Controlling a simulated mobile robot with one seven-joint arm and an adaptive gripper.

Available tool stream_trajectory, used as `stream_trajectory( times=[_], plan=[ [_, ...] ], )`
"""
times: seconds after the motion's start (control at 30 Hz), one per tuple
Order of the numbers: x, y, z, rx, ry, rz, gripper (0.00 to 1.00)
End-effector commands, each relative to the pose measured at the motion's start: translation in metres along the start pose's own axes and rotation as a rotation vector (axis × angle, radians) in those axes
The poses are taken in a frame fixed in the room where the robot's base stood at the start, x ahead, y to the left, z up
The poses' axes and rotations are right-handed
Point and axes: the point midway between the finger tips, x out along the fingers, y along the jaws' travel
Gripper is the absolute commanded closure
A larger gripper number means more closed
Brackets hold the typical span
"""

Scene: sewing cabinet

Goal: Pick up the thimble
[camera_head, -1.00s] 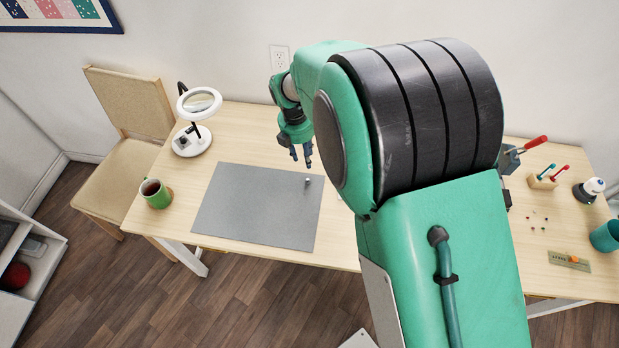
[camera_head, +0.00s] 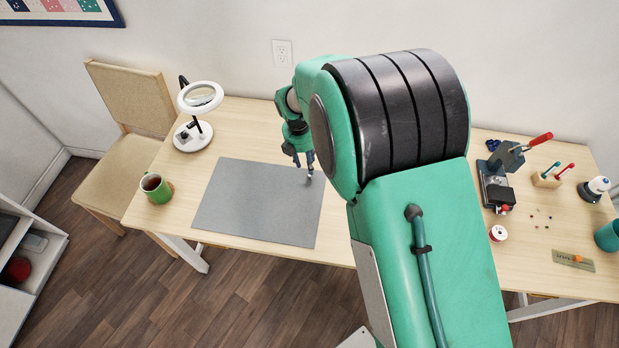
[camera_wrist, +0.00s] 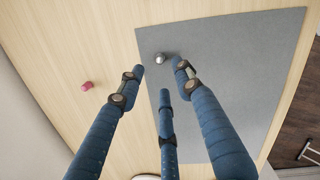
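The thimble (camera_wrist: 160,58) is a small silvery thing on the grey mat (camera_wrist: 235,50), near the mat's edge in the wrist view. My gripper (camera_wrist: 160,72) has its blue fingers spread and empty, with the thimble showing in the gap between the fingertips. In the head view my gripper (camera_head: 303,166) points down over the right part of the mat (camera_head: 250,205). There the thimble is mostly hidden behind or beside the fingertips. I cannot tell how high the tips are above the mat.
A small pink object (camera_wrist: 87,85) lies on the bare wood beside the mat. A magnifier lamp (camera_head: 193,137) and a green mug (camera_head: 156,189) stand to the left. A press with a red handle (camera_head: 497,182) and small sewing items are on the right.

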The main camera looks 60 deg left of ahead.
Motion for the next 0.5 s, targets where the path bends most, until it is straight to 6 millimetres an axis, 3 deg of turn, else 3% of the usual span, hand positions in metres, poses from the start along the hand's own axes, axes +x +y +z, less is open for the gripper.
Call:
stream_trajectory(
  times=[0.2, 0.5],
  plan=[
    [0.021, 0.0, 0.0, 0.0, 0.0, -0.001, 0.65],
    [0.023, 0.0, 0.0, 0.0, 0.0, 0.0, 0.65]
  ],
)
